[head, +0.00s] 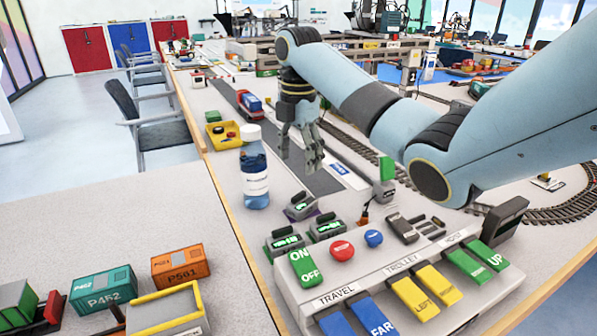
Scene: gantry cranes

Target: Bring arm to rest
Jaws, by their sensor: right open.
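My right arm (345,85) comes in from the right, a light blue arm with dark grey joints. It bends at an elbow at the right and reaches across the top of the table. My right gripper (299,155) points down, open and empty, above the grey roadway strip. It is to the right of a clear blue bottle (254,170) with a white cap and appears apart from it. The gripper hangs behind the control panel (350,268). My left gripper is not in view.
The panel carries a green ON/OFF switch (305,267), red and blue buttons and coloured levers. A yellow tray (222,134) and a toy truck (249,103) lie beyond the bottle. Curved rail track (560,205) is at right. Containers, including orange P561 (181,265), stand at lower left.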

